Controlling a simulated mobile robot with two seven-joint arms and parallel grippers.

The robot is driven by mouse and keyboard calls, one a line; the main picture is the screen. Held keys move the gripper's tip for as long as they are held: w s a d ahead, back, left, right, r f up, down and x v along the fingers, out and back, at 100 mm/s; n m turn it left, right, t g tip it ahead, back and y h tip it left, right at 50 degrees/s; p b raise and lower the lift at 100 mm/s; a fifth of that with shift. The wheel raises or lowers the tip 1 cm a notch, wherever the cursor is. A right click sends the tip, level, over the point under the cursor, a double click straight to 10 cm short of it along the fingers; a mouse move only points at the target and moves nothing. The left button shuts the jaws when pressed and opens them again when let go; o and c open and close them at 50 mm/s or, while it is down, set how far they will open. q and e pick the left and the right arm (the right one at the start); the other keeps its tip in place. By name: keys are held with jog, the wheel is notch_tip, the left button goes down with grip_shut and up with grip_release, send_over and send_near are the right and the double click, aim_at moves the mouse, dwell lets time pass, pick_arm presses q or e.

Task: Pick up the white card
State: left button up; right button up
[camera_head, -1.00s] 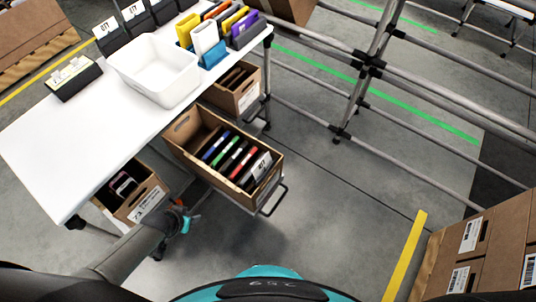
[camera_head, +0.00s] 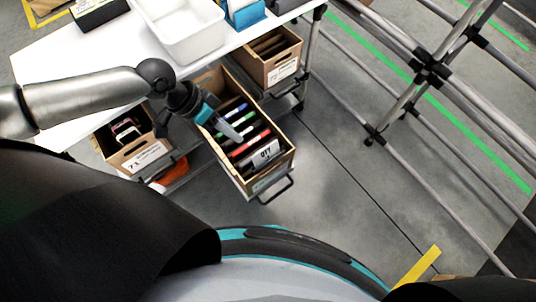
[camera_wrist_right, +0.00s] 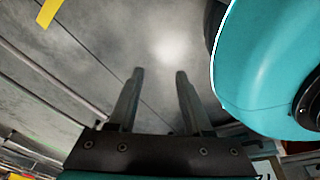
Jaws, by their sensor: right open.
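An open brown carton (camera_head: 286,165) is pulled out on a tilted rack under the table. In it stand several thin cards: a blue one (camera_head: 235,110), a green one (camera_head: 244,119), a red one (camera_head: 250,144) and a dark one with a white label (camera_head: 266,153). I cannot clearly make out a plain white card. My left gripper (camera_head: 229,132) points down over the carton's left part and covers some of the cards; its finger gap is not clear. My right gripper (camera_wrist_right: 156,75) is open and empty over the bare floor.
A white table (camera_head: 62,130) with a white bin (camera_head: 185,40) stands above. Other cartons flank the open one, at left (camera_head: 132,152) and behind (camera_head: 283,65). Grey rack tubes (camera_head: 430,75) stand to the right.

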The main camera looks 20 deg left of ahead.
pick_arm(q)
jog(key=b, duration=0.3)
send_near(265, 149)
notch_tip(265, 149, down, 2)
jog(key=shift+d+b+x, duration=0.15)
jog(key=shift+b+x, duration=0.8)
jog(key=shift+x, duration=1.2)
jog(key=shift+d+b+x, duration=0.1)
jog(key=shift+b+x, duration=0.8)
jog(key=shift+x, duration=1.25)
jog(key=shift+w+d+r, duration=0.1)
jog(key=shift+r, duration=0.1)
pick_arm(e)
jog(key=w+a+r, duration=0.6)
jog(key=w+a, duration=0.1)
jog(key=w, duration=0.3)
jog(key=shift+r+y, duration=0.3)
jog(key=shift+y, duration=0.1)
pick_arm(q)
grip_shut()
